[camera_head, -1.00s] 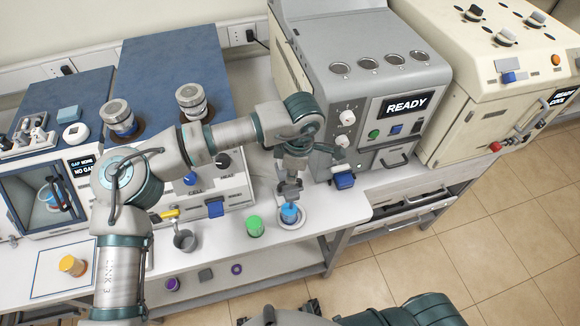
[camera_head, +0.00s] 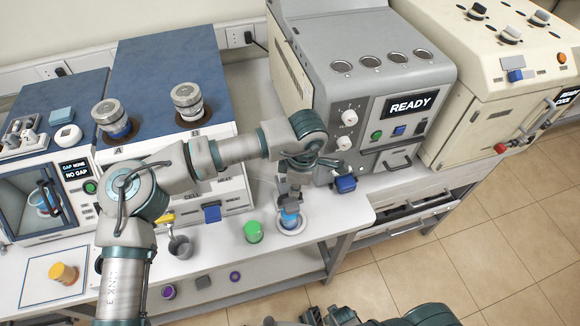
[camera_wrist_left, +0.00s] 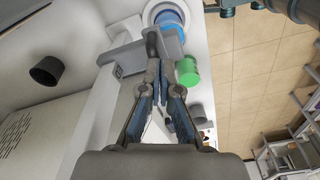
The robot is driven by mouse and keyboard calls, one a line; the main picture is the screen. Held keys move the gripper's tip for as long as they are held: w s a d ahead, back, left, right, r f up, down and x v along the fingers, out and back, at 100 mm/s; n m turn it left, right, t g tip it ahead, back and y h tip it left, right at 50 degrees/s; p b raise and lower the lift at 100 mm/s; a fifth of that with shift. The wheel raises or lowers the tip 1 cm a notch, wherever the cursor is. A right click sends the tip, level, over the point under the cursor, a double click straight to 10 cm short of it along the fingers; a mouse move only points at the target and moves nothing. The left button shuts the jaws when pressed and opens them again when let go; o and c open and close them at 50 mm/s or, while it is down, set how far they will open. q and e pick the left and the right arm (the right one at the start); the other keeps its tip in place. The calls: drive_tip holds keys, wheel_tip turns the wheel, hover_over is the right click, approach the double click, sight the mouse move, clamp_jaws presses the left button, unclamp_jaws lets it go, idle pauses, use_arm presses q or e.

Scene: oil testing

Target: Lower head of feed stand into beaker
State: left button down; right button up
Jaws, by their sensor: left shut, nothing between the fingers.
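The beaker (camera_head: 290,219) is blue and stands on a round white plate near the bench's front edge. It also shows at the top of the left wrist view (camera_wrist_left: 168,22). The grey head of the feed stand (camera_head: 290,203) is directly over the beaker and overlaps its top; I cannot tell how far inside it is. In the left wrist view the grey stand part (camera_wrist_left: 128,52) lies beside the beaker. My left gripper (camera_wrist_left: 153,72) is shut and empty, its tips against or very near the grey part. My right gripper (camera_head: 325,316) is only partly visible at the bottom edge.
A green container (camera_head: 253,231) stands left of the beaker, and a dark grey cup (camera_head: 180,247) further left. The grey machine reading READY (camera_head: 385,125) rises behind on the right. A yellow container (camera_head: 63,273) sits at the far left.

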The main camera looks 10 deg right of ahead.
use_arm(q)
drive_tip(key=d, duration=0.1)
drive_tip(key=s+d, duration=0.1)
drive_tip(key=shift+d+r, duration=0.35)
drive_tip(key=shift+r, duration=0.05)
drive_tip(key=shift+w+r, duration=0.1)
wheel_tip(320, 180, up, 12)
drive_tip(key=d, duration=0.1)
drive_tip(key=shift+s+d, duration=0.2)
drive_tip(key=shift+s, duration=0.05)
drive_tip(key=shift+a+p, duration=0.15)
drive_tip(key=shift+p, duration=0.15)
